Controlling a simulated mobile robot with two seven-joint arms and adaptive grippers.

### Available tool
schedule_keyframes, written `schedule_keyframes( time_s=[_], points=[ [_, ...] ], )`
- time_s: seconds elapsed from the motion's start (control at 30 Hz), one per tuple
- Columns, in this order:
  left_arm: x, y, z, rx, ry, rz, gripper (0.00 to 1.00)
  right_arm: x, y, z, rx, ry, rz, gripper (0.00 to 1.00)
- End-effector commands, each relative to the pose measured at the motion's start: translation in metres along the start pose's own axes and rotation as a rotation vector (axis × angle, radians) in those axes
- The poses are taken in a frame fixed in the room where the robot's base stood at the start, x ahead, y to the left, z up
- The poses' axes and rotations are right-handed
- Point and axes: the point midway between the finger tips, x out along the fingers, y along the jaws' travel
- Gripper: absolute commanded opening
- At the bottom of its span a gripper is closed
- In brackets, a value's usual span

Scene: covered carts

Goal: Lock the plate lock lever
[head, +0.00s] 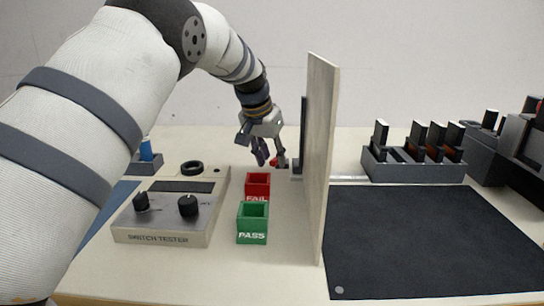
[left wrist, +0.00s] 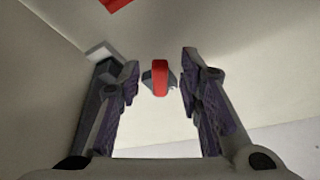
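The plate lock lever has a red end (head: 277,161) beside the left face of the upright board, near the dark plate (head: 303,125). It also shows in the left wrist view as a red tip (left wrist: 160,78) with a grey base behind it. My left gripper (head: 269,162) is at the lever, with its fingers pointing down. In the left wrist view its two fingers (left wrist: 160,92) stand apart, one on each side of the red tip. A gap shows on both sides, so the fingers do not touch it. My right gripper is not in view.
An upright board (head: 321,150) divides the table. Left of it are the red FAIL bin (head: 257,198), the green PASS bin (head: 252,237) and the switch tester (head: 165,228). Right of it lie a dark mat (head: 420,240) and a rack (head: 412,168) with several switches.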

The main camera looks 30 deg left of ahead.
Motion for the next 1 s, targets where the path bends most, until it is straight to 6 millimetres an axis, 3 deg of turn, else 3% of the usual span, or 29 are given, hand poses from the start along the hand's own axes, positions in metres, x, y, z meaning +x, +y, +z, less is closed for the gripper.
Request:
schedule_keyframes(
  time_s=[0.13, 0.27, 0.3, 0.5, 0.8, 1.0],
  points=[
    [-0.001, 0.000, 0.000, 0.000, 0.001, 0.000, 0.31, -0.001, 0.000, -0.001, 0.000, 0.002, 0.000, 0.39],
    [-0.001, 0.000, 0.000, 0.000, 0.001, 0.000, 0.02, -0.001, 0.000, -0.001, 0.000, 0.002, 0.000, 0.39],
    [-0.001, 0.000, 0.000, 0.000, 0.001, 0.000, 0.00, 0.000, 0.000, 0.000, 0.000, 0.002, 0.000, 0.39],
    [-0.002, 0.002, -0.001, -0.018, 0.000, -0.009, 0.00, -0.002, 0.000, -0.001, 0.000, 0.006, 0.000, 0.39],
    [0.002, 0.019, -0.003, -0.309, -0.003, -0.133, 0.00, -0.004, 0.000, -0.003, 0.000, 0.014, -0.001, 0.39],
    [0.001, 0.021, -0.004, -0.364, 0.000, -0.152, 0.00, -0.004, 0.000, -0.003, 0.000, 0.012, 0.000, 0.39]
  ],
)
